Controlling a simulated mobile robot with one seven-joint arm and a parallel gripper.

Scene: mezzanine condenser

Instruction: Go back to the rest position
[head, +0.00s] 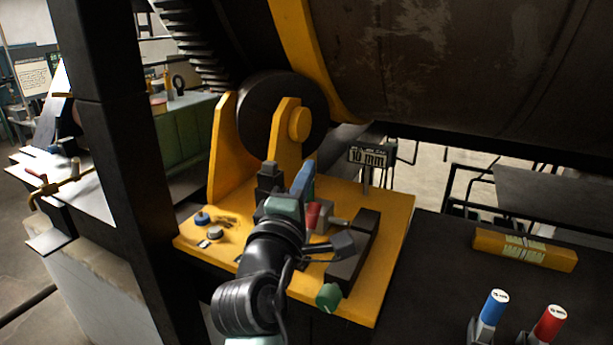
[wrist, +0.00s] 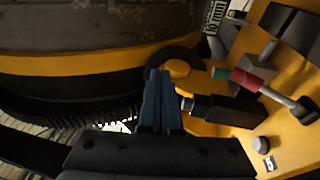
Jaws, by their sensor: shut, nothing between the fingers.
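My gripper (head: 303,176) is over the yellow base plate (head: 390,262), in front of the black roller (head: 262,118). Its blue fingers (wrist: 160,98) are together in the wrist view, with nothing between them. A red-handled lever (head: 313,213) stands just behind and to the right of the gripper in the head view. It also shows right of the fingers in the wrist view (wrist: 245,80). A dark block (wrist: 232,110) with a short rod lies close to the right of the fingers there; I cannot tell whether they touch. My arm hides part of the plate.
A 10 mm sign (head: 367,157) stands behind the plate. A green knob (head: 328,297) is at its front. A yellow bar (head: 524,250), a blue-topped handle (head: 493,307) and a red-topped handle (head: 549,323) are on the right. A dark post (head: 120,150) rises left. The large drum (head: 450,60) overhangs.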

